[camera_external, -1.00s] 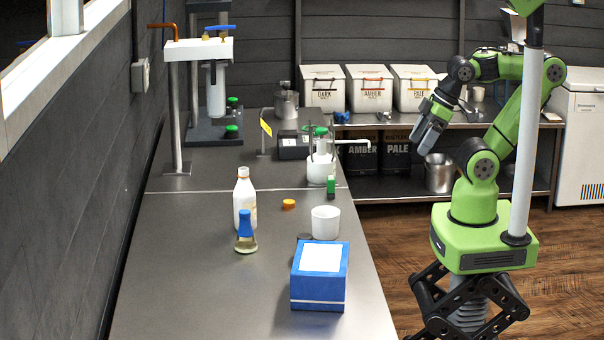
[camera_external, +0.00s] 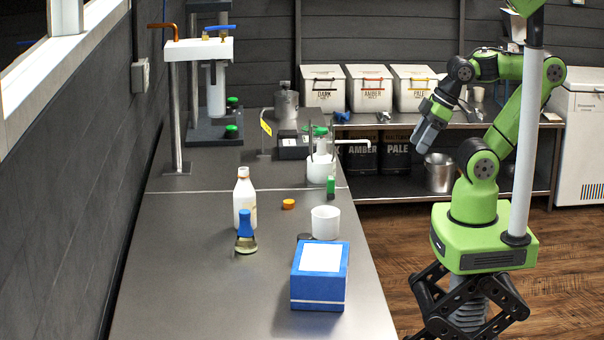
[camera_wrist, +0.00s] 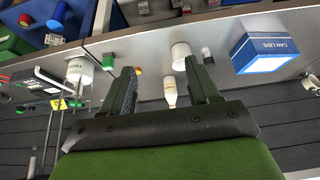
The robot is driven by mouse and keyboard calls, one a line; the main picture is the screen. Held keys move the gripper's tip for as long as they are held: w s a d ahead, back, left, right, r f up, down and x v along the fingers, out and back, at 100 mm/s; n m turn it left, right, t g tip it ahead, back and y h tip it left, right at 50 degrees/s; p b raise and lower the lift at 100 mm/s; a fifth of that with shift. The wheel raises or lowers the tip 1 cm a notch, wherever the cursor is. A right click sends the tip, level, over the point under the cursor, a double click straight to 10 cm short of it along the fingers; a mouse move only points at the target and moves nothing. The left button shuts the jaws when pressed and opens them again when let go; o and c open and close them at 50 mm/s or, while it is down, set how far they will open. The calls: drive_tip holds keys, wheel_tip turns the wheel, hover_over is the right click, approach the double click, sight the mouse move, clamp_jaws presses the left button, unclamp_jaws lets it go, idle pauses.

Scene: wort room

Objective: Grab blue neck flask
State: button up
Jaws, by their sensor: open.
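The blue neck flask (camera_external: 245,232) stands upright on the grey bench in the external view, with a clear base and a blue neck. It is just in front of a white bottle (camera_external: 244,200). My gripper (camera_external: 425,138) is open and empty, held up to the right of the bench, well apart from the flask. In the wrist view my open gripper (camera_wrist: 160,70) has its two fingers spread, with the white bottle (camera_wrist: 170,92) showing between them. I cannot make out the flask there; a finger may hide it.
A blue box (camera_external: 319,290) and a white cup (camera_external: 325,222) stand to the right of the flask. An orange cap (camera_external: 289,204) lies behind. A white-topped stand (camera_external: 198,49) and a white wash bottle (camera_external: 320,168) are farther back. The bench's left front is clear.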

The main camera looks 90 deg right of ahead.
drive_tip(key=w+a+m, duration=0.2)
drive_tip(key=w+m, duration=0.3)
drive_tip(key=w, duration=0.4)
drive_tip(key=m+t+y+p, duration=0.4)
drive_tip(key=m+y, duration=0.5)
drive_tip(key=m, duration=1.4)
approach(245, 217)
drive_tip(key=x, duration=0.3)
drive_tip(key=d+f+b+x, duration=0.1)
drive_tip(key=x, duration=0.2)
drive_tip(key=b+x, duration=0.1)
drive_tip(key=x, duration=0.3)
drive_tip(key=shift+w+d+f, duration=0.1)
drive_tip(key=shift+d+f, duration=0.05)
drive_tip(key=shift+f, duration=0.25)
drive_tip(key=shift+r+t, duration=0.1)
drive_tip(key=shift+t, duration=0.2)
drive_tip(key=shift+c, duration=0.7)
clamp_jaws()
